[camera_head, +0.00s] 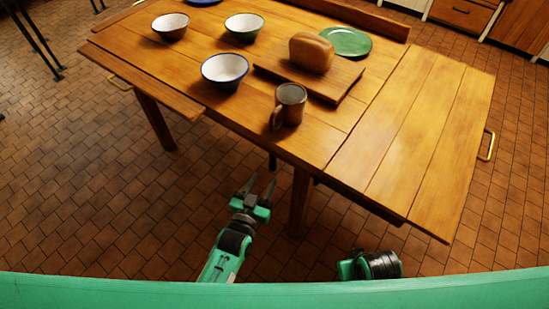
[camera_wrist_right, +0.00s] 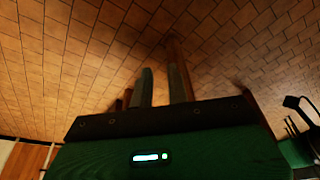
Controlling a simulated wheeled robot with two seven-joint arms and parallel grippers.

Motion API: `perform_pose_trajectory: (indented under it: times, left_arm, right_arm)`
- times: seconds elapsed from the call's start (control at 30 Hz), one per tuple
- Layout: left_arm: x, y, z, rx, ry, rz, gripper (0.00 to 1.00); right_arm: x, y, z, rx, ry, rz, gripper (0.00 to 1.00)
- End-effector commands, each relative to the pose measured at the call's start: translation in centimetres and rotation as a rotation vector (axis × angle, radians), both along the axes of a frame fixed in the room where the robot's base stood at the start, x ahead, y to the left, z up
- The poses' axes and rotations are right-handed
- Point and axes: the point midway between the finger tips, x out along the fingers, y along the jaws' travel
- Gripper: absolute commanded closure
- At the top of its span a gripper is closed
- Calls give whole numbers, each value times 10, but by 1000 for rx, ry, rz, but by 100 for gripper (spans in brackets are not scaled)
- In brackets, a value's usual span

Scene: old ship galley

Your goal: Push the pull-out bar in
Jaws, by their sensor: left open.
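The wooden table (camera_head: 300,140) has a broad leaf (camera_head: 425,125) sticking out on its right side, with a brass handle (camera_head: 487,145) on its outer edge. A dark bar-like edge (camera_head: 352,200) shows under the leaf's near side; I cannot tell if this is the pull-out bar. My left gripper (camera_head: 261,186) is open and empty, low in front of the table's near edge, apart from it. My right arm shows at the bottom right in the head view, its fingers not clear there. In the right wrist view my right gripper (camera_wrist_right: 161,75) has its fingers apart with nothing between them.
On the table stand a brown mug (camera_head: 289,104), a bread loaf (camera_head: 311,52) on a board (camera_head: 335,85), a green plate (camera_head: 346,41) and several bowls. A left panel (camera_head: 150,90) has a brass handle (camera_head: 118,82). A table leg (camera_head: 299,202) stands between my arms. Tiled floor is open around.

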Motion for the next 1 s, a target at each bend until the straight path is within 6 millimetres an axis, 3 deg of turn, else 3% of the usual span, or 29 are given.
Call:
perform_pose_trajectory:
  times: [0.3,0.5,0.7,1.0]
  left_arm:
    - [58,-22,-1,0,0,0,57]
    - [85,-32,-1,0,1,0,57]
    - [97,-37,-1,0,1,0,57]
    - [98,-38,-1,1,2,0,57]
  right_arm:
    - [0,0,9,1,-14,0,83]
    - [0,-1,14,2,-19,0,83]
    - [1,-1,21,3,-29,1,83]
    - [-1,-1,21,2,-25,0,83]
